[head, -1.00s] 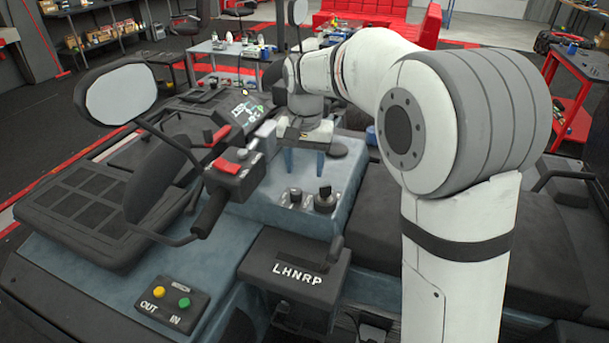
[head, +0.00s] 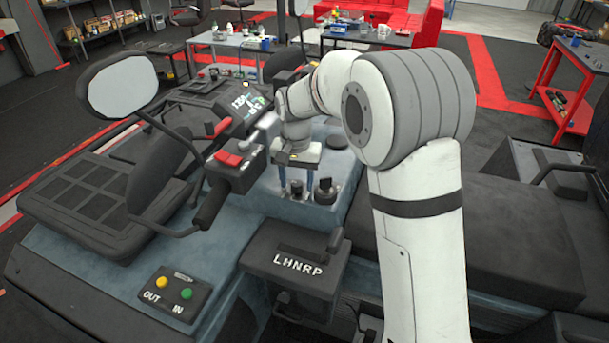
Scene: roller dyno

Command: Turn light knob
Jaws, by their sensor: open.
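Two dark knobs stand on the blue-grey dash panel: a smaller left knob (head: 296,189) and a larger right knob (head: 325,192). I cannot tell from any label which is the light knob. My gripper (head: 296,180) points down with its two blue fingers apart and nothing clearly held between them. The fingertips are at the left knob, one on each side of it in the picture. Whether they touch it, I cannot tell. The right knob stands just to the right of the fingers.
A handlebar grip with a red switch (head: 229,158) is close to the left of my gripper. The LHNRP shifter block (head: 295,258) is in front, and a winch button box (head: 173,300) is at lower left. A mirror (head: 122,88) rises at upper left.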

